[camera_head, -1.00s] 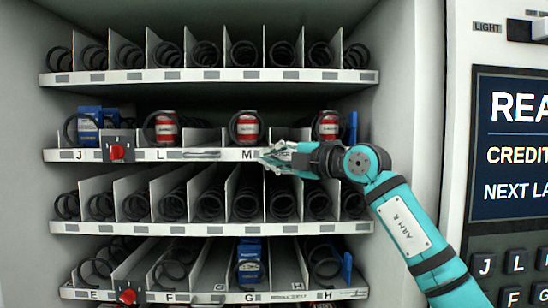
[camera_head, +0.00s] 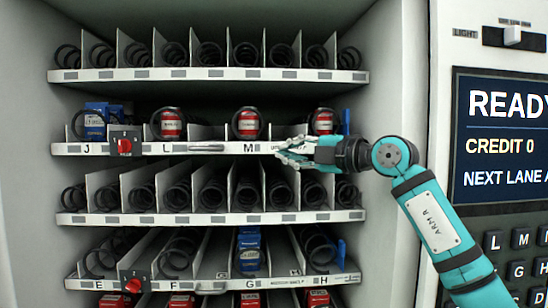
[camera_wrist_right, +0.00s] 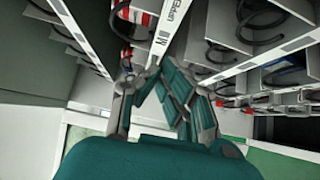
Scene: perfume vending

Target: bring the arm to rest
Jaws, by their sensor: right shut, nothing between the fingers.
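My right gripper (camera_head: 288,153) is in front of the shelf marked J, L and M (camera_head: 215,148), just right of the letter M. Its fingers point left and it is shut and empty. In the right wrist view the gripper (camera_wrist_right: 150,75) shows beneath the shelf edge (camera_wrist_right: 166,35). My right arm (camera_head: 430,222), teal with an "ARM A" plate, reaches in from the lower right. My left gripper is not in view.
Red-and-white items (camera_head: 171,124) and a blue box (camera_head: 95,121) sit on the J-L-M shelf. Another blue box (camera_head: 249,252) stands in lane G below. The panel screen (camera_head: 503,135) and letter keys (camera_head: 519,240) are at the right. Red knobs (camera_head: 124,146) stick out at the left.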

